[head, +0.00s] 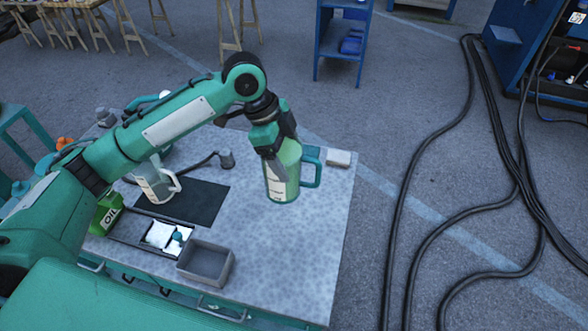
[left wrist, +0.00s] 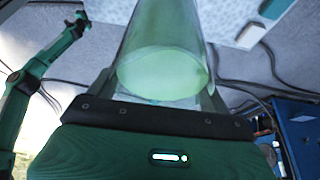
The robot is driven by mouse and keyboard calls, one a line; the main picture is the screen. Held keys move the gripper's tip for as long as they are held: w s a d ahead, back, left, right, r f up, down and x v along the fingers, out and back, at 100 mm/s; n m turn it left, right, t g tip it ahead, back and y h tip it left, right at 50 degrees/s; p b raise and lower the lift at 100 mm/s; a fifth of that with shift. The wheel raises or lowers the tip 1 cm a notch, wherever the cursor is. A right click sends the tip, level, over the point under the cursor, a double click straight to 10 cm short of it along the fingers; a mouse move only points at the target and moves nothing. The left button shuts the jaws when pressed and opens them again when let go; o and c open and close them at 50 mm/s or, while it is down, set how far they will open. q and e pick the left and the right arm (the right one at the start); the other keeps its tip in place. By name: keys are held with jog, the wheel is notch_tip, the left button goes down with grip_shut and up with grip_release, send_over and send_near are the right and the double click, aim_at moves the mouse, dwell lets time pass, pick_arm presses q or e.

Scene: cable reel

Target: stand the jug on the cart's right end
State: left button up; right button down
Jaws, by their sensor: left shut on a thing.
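The jug (head: 283,178) is clear with green contents, a pale label and a teal handle. My left gripper (head: 273,140) is shut on its upper part and holds it about upright over the right part of the cart (head: 315,260). I cannot tell whether its base touches the top. In the left wrist view the jug (left wrist: 165,65) fills the space between the fingers (left wrist: 158,100). An arm that seems to be my right one shows at the left of that view; its gripper (left wrist: 78,22) is too small to read.
A second, paler jug (head: 157,184) stands on a dark mat (head: 200,203). A grey open bin (head: 206,264), a green oil can (head: 105,215) and a white block (head: 339,158) are on the cart. The cart's front right is clear. Black cables (head: 465,225) lie on the floor.

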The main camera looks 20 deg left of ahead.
aim_at(288, 191)
pick_arm(q)
notch_tip(288, 191, down, 14)
jog(key=p, duration=0.3)
jog(key=shift+r, duration=0.25)
notch_tip(288, 191, down, 4)
jog(key=shift+f+p, duration=0.25)
jog(key=shift+p, duration=0.65)
jog(key=o, duration=2)
jog(key=shift+s+f, duration=0.1)
jog(key=shift+f, duration=0.05)
